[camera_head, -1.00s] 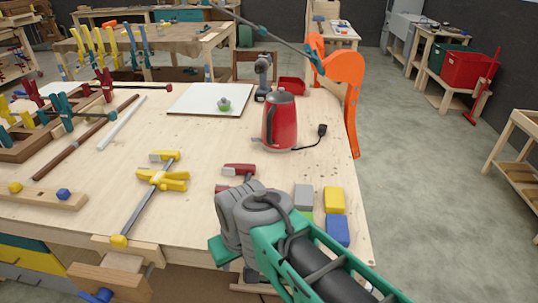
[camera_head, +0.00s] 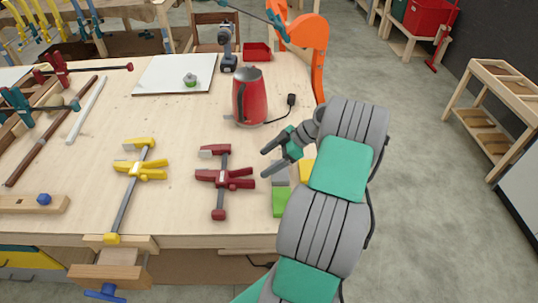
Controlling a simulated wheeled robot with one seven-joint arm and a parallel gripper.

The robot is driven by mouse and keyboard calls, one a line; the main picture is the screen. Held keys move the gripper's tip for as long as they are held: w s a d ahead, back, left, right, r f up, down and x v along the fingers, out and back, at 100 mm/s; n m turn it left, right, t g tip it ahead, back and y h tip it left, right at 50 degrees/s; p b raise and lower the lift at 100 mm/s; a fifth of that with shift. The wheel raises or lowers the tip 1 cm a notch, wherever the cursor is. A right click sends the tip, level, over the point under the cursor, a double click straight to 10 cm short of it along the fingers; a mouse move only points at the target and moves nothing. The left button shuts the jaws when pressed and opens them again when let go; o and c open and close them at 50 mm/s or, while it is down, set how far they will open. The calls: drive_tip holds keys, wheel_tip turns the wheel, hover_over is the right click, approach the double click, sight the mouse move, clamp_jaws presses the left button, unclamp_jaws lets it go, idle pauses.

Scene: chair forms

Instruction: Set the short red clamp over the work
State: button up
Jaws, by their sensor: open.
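The short red clamp (camera_head: 221,180) lies flat on the wooden bench (camera_head: 170,205), its bar running front to back and its handles pointing right. My gripper (camera_head: 264,163) is open and empty just right of the clamp, its dark fingers pointing left, apart from it. An orange curved form (camera_head: 318,50) stands at the bench's back right edge, with a long teal-ended clamp (camera_head: 258,15) across its top. I cannot tell for certain that this form is the work.
A yellow clamp (camera_head: 135,180) lies left of the red one. A red kettle (camera_head: 250,97), drill (camera_head: 227,47), red tray (camera_head: 257,52) and white board (camera_head: 174,75) stand farther back. Coloured blocks (camera_head: 281,200) lie partly behind my arm.

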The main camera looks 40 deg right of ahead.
sight(247, 175)
drive_tip(key=b+x, duration=0.5)
drive_tip(key=x, duration=0.4)
drive_tip(key=shift+f, duration=0.15)
drive_tip(key=shift+w+a+f+b, duration=0.25)
drive_tip(key=shift+a+b, duration=0.1)
drive_tip(key=shift+b, duration=0.15)
clamp_jaws()
drive_tip(key=shift+r+p, duration=1.6)
drive_tip(key=shift+r, duration=1.05)
drive_tip(key=shift+f, duration=0.1)
